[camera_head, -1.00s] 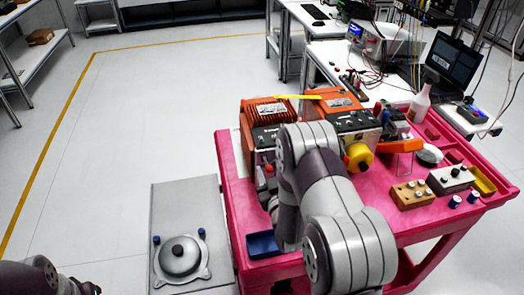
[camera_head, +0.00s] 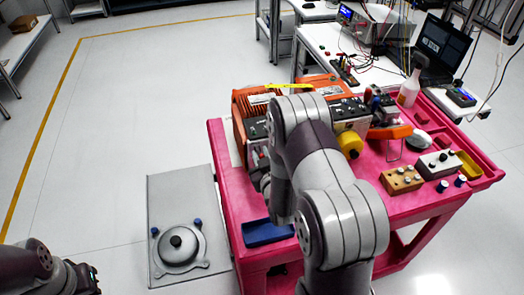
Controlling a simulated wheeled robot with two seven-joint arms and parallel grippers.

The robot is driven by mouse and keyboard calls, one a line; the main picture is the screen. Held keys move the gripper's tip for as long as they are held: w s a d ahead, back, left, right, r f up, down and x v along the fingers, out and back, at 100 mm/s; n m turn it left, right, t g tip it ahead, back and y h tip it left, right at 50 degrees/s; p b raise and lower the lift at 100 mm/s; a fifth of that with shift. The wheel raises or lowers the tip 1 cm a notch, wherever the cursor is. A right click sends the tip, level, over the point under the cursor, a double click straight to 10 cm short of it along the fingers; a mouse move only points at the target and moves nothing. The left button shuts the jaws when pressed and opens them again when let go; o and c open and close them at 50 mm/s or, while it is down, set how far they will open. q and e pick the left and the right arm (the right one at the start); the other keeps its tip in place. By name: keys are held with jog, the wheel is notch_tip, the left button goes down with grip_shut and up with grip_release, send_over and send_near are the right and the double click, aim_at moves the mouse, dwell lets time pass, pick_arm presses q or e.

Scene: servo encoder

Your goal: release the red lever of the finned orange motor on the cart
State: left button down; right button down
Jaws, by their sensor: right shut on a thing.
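The finned orange motor (camera_head: 252,103) stands at the back left of the pink cart (camera_head: 222,172), with a dark front face.
A second orange unit with a yellow knob (camera_head: 350,145) stands right of the motor. A blue tray (camera_head: 268,232) lies at the cart's front left. A wooden block (camera_head: 402,180) and a grey block (camera_head: 438,164) with knobs are on the right. A grey plate (camera_head: 160,195) lies left of the cart.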

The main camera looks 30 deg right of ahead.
jog(key=shift+w+r+g, duration=0.1)
jog(key=shift+r+g, duration=0.2)
jog(key=shift+r, duration=0.1)
jog(key=shift+f, duration=0.2)
jog(key=c, duration=1.2)
grip_release()
pick_arm(q)
jog(key=shift+w+r, duration=0.1)
jog(key=shift+r, duration=0.35)
pick_arm(e)
jog(key=shift+o, duration=0.9)
jog(key=shift+w+f, duration=0.1)
pick_arm(q)
notch_tip(320, 180, down, 2)
jog(key=shift+f+b, duration=0.1)
jog(key=shift+b, duration=1.05)
pick_arm(e)
jog(key=v, duration=1.2)
jog(key=shift+s, duration=0.3)
